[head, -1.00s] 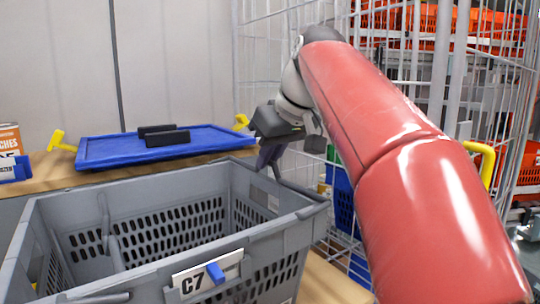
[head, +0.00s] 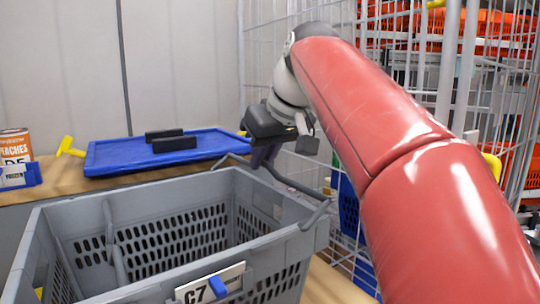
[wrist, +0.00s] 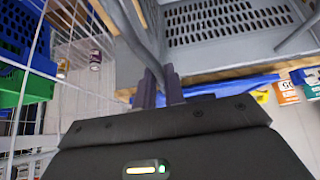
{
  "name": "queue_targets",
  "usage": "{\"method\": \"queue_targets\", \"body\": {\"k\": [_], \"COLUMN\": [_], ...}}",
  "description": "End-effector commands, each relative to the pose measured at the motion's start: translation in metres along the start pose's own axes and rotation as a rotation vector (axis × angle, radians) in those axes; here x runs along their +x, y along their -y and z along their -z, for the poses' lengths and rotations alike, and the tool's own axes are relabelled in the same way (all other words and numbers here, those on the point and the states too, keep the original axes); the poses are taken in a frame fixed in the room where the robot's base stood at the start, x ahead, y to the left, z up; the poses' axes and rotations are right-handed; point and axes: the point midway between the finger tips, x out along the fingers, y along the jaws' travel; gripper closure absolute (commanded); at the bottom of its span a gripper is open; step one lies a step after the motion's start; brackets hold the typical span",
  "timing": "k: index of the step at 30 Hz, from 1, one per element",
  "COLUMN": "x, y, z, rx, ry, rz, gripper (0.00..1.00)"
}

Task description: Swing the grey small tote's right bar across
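The grey small tote (head: 170,205) stands in the head view's lower left, with a C7 label (head: 210,284) on its front. Its right bar (head: 297,184) is raised a little above the right-hand rim. Its other bar (head: 116,243) slants down inside the tote at the left. My gripper (head: 262,158) is at the far part of the right bar, above the tote's far right corner. In the wrist view the bar (wrist: 141,35) runs in between my two fingers (wrist: 160,87), which look closed on it. The exact contact is partly hidden.
A blue lid (head: 130,158) with black blocks lies on the wooden shelf behind the tote. A can (head: 15,146) and a yellow handle (head: 68,146) are at the left. A wire cage (head: 262,60) stands close behind and right of my gripper.

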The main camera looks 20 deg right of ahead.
Motion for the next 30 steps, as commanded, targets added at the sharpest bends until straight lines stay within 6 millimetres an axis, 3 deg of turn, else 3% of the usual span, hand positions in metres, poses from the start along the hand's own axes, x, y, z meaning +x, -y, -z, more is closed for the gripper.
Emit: {"method": "queue_targets", "body": {"k": [30], "x": [-0.002], "y": [0.028], "z": [0.001], "rx": [-0.001], "ry": [0.001], "rz": [0.002], "gripper": [0.93]}}
